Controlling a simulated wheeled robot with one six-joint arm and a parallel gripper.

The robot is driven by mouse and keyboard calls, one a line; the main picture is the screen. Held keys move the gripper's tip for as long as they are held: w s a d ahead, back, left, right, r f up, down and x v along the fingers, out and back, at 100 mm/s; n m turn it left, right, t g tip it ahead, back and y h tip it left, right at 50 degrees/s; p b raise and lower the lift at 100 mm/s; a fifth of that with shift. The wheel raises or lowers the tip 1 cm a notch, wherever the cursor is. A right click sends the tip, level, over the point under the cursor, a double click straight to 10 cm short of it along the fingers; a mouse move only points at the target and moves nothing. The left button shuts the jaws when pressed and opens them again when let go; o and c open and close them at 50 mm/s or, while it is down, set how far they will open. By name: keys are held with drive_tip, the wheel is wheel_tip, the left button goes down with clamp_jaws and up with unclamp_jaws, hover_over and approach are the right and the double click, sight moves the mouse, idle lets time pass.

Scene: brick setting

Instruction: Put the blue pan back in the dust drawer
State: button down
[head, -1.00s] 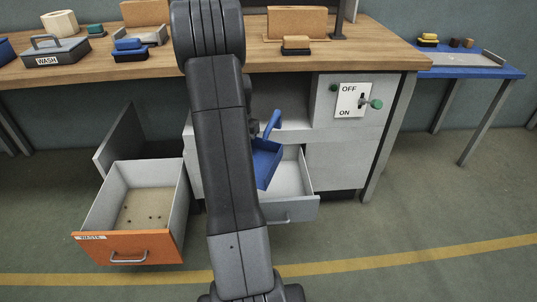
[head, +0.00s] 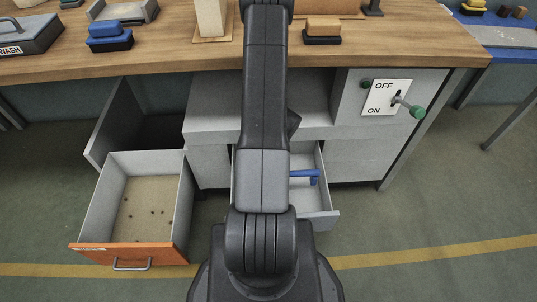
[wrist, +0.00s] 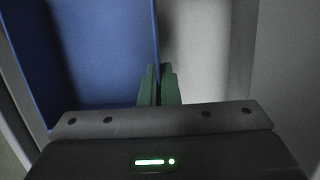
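The blue pan's handle (head: 303,174) shows over the open grey drawer (head: 318,211) in the head view; my arm hides the rest of the pan there. In the wrist view the blue pan (wrist: 95,45) fills the left side, with the pale drawer interior (wrist: 205,45) to its right. My gripper (wrist: 158,72) has its green fingers close together on either side of the pan's right wall, shut on it. The pan is low, within the drawer's outline; whether it rests on the drawer floor I cannot tell.
An open orange-fronted drawer (head: 90,257) with dark specks on its floor stands to the left. A switch panel (head: 386,98) with a green-knobbed lever is on the cabinet at right. Brushes and blocks stand on the wooden worktop (head: 180,60) above.

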drive_tip(key=shift+d+b+x, duration=0.25)
drive_tip(key=shift+b+x, duration=0.6)
drive_tip(key=shift+x, duration=0.2)
drive_tip(key=shift+d+b+x, duration=0.25)
drive_tip(key=shift+b+x, duration=0.6)
drive_tip(key=shift+x, duration=0.25)
drive_tip(key=shift+d+b+x, duration=0.25)
drive_tip(key=shift+b+x, duration=0.6)
drive_tip(key=shift+x, duration=0.2)
drive_tip(key=shift+f+b, duration=0.4)
drive_tip(key=shift+f, duration=0.3)
drive_tip(key=c, duration=1.6)
unclamp_jaws()
drive_tip(key=shift+r, duration=0.1)
drive_tip(key=p+v, duration=0.4)
drive_tip(key=v, duration=0.9)
drive_tip(key=shift+d+r, duration=0.1)
drive_tip(key=shift+r, duration=0.2)
